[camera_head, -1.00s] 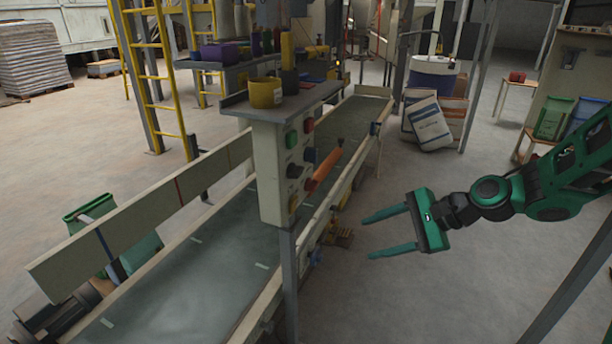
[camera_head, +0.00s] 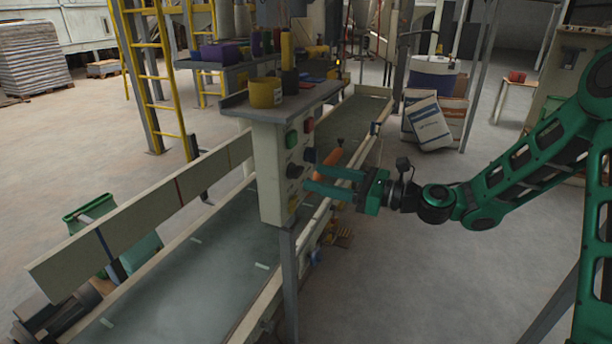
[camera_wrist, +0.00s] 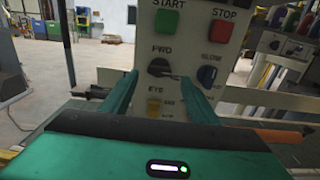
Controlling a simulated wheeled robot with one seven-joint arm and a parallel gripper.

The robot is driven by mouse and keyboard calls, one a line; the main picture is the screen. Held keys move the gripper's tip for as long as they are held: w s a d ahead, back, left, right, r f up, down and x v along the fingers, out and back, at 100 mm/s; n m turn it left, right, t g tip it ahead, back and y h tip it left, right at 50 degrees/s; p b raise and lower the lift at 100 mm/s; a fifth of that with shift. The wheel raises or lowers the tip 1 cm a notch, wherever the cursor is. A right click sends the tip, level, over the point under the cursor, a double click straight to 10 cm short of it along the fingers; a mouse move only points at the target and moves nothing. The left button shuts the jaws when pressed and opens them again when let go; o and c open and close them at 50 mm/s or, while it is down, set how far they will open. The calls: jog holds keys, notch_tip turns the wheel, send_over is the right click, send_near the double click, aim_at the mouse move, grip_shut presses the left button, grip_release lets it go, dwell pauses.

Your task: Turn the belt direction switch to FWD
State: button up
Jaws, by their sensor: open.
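The belt direction switch is a black knob (camera_wrist: 160,67) below a label reading FWD, on the pale control panel (camera_head: 268,180). The same black knob (camera_head: 294,171) shows in the head view. Its handle looks tilted off upright, but its exact setting is hard to read. My gripper (camera_head: 310,172) is open and empty, facing the panel from the right. In the wrist view, the fingers of my gripper (camera_wrist: 159,85) stand to the left and right of the knob, pointing at it. I cannot tell whether they touch it.
A green START button (camera_wrist: 166,22) and red STOP button (camera_wrist: 221,27) are above the knob. A blue knob (camera_wrist: 207,75) marked SLOW sits close beside the right finger. A yellow EYE switch (camera_wrist: 153,107) is below. The conveyor belt (camera_head: 215,245) runs behind the panel.

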aim_at(302, 173)
jog(key=shift+x, duration=2.45)
jog(key=c, duration=1.1)
